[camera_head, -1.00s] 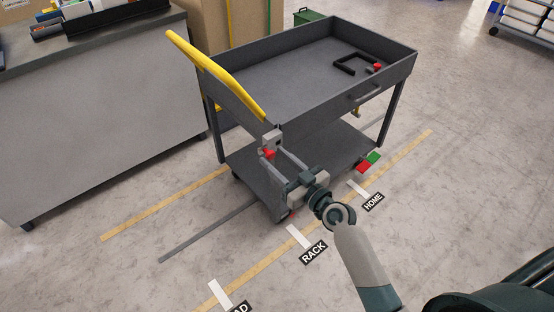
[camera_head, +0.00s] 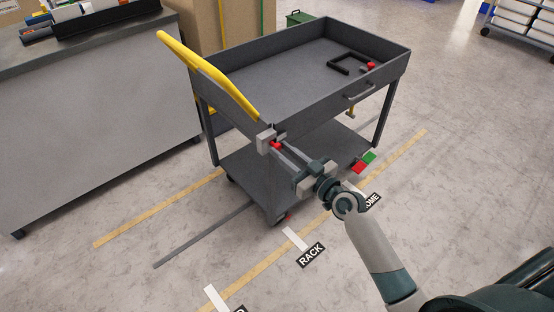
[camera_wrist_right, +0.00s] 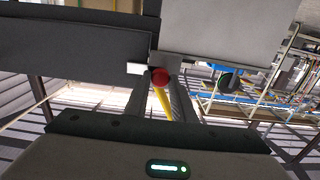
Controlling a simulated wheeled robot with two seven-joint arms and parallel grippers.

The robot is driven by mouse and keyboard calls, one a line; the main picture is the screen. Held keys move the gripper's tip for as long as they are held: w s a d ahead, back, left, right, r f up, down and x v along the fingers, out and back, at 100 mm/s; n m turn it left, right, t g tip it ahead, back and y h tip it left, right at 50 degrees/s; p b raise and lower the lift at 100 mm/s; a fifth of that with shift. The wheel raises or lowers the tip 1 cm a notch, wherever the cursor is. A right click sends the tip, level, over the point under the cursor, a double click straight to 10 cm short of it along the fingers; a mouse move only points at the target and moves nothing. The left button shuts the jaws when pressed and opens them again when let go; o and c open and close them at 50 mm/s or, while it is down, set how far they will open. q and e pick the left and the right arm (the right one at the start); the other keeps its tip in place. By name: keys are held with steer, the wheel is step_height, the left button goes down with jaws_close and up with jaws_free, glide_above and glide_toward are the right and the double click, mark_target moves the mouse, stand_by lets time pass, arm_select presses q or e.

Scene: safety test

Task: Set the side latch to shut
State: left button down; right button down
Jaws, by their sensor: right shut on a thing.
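The side latch shows as a small red knob (camera_head: 277,144) beside a light grey block (camera_head: 265,142) at the near corner of the grey cart (camera_head: 300,128), below the lower end of its yellow handle. My right gripper (camera_head: 281,147) reaches it from the lower right, with its fingers closed around the knob. In the right wrist view the red knob (camera_wrist_right: 160,76) sits between the two finger tips, against the pale block. The fingers hide part of the latch. My left gripper is not in view.
The cart's top tray holds a black bracket (camera_head: 350,64) and another red knob (camera_head: 371,65). A red and green marker (camera_head: 364,162) shows by the lower shelf. Floor labels, including RACK (camera_head: 311,255), lie along a yellow line. A grey bench (camera_head: 90,110) stands left.

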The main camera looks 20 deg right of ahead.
steer(key=shift+d, duration=0.2)
steer(key=c, duration=1.5)
jaws_free()
steer(key=shift+d, duration=0.1)
steer(key=shift+w, duration=0.1)
steer(key=shift+s+d+f, duration=0.1)
steer(key=shift+s+d, duration=0.05)
steer(key=shift+s, duration=0.5)
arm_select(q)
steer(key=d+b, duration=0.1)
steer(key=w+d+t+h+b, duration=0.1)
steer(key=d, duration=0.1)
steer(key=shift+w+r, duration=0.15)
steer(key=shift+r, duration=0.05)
arm_select(e)
steer(key=v, duration=1.6)
steer(key=shift+s, duration=0.1)
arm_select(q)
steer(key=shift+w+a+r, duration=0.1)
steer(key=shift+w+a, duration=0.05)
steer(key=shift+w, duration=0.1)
